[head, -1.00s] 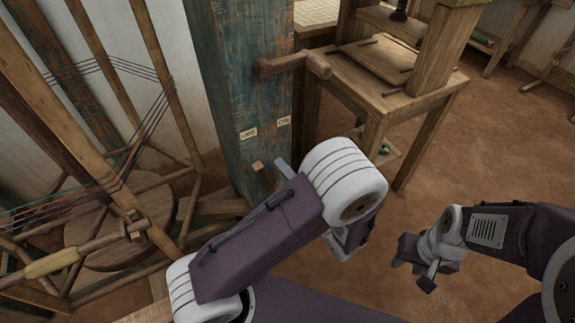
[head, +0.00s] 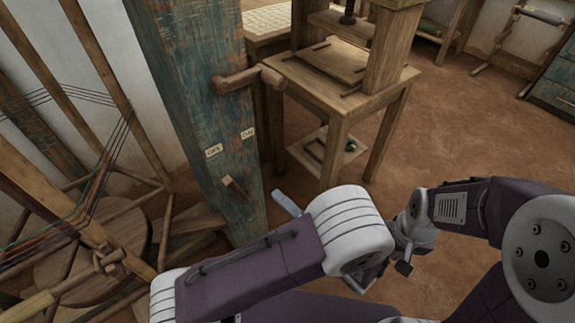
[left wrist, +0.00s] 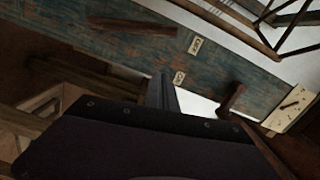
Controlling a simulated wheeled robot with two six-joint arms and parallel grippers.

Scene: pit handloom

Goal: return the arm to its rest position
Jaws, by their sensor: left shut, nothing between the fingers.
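My left arm (head: 255,262) comes in from the lower left, purple with a white ringed joint. Of my left gripper (head: 287,203), only a narrow grey-blue tip shows behind the arm, right of the small wooden lever (head: 235,188) on the post and apart from it in the picture. In the left wrist view the dark fingers of my left gripper (left wrist: 163,92) are together with nothing between them. My right gripper (head: 404,262) is at the right, partly hidden behind my left arm's white joint; its jaw opening cannot be made out.
A worn blue-green post (head: 195,110) carries a thick wooden peg (head: 250,80) and two small labels. A wooden frame with stretched threads (head: 90,200) stands at left. A wooden table (head: 335,95) stands behind. Brown floor at right is free.

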